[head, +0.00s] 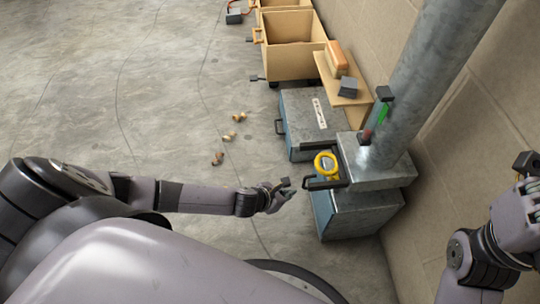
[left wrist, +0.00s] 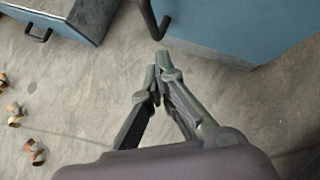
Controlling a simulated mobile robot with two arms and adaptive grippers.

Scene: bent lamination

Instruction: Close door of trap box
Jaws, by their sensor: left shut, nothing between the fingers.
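A grey metal box with a blue front (head: 345,211) stands at the foot of a thick grey pipe (head: 432,80), and I take it as the trap box. A black handle (head: 322,184) sticks out from its upper left side. I cannot tell which part is its door or how far that stands open. In the left wrist view its blue face (left wrist: 235,25) fills the upper right, with a black handle (left wrist: 155,20) ahead of the fingers. My left gripper (head: 287,184) is shut and empty, just left of the handle and apart from it. My right gripper (head: 527,172) shows partly at the right edge.
A second grey box (head: 303,112) with a blue front and handle stands behind. Wooden crates (head: 292,52) and a wooden shelf (head: 345,90) are farther back. A yellow ring (head: 327,163) is by the trap box.

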